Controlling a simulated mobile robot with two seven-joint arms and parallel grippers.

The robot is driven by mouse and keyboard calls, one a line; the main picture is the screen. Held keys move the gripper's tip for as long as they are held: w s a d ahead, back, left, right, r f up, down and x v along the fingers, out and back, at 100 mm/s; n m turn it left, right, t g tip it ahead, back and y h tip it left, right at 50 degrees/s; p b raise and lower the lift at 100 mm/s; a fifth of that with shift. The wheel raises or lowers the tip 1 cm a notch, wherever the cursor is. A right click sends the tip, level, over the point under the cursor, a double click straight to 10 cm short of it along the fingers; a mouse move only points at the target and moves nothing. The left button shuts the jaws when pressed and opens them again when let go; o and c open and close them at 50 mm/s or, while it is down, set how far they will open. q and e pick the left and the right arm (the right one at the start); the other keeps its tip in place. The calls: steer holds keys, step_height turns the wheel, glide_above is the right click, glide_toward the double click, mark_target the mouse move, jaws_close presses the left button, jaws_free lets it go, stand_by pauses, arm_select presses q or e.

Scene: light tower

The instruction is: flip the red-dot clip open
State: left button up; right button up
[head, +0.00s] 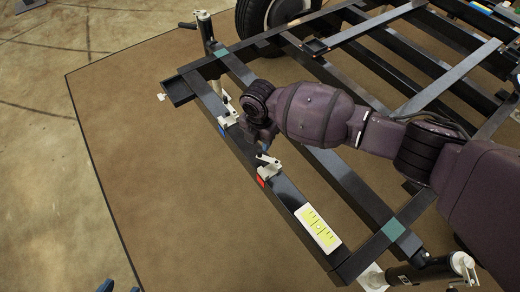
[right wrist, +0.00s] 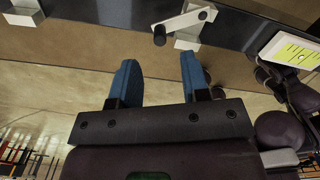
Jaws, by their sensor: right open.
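The red-dot clip (head: 268,168) is a pale latch on the dark frame beam, with a red mark (head: 261,181) on the beam's side by it. In the right wrist view its pale lever (right wrist: 184,23) with a dark knob lies just beyond the fingertips; the red mark does not show there. My right gripper (right wrist: 160,75) is open and empty, its blue fingers apart and short of the lever, not touching it. In the head view my right wrist hides most of that gripper.
A second pale clip (head: 228,118) with a blue mark sits farther up the same beam. A white panel with a yellow-green label (head: 318,227) lies on the beam nearer me. Posts stand at the frame's corners. The brown mat (head: 150,170) left of the beam is clear.

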mark_target(260, 151)
step_height(260, 151, down, 6)
steer(key=shift+f+b, duration=0.15)
steer(key=shift+b, duration=0.8)
steer(key=shift+c, duration=0.2)
jaws_close()
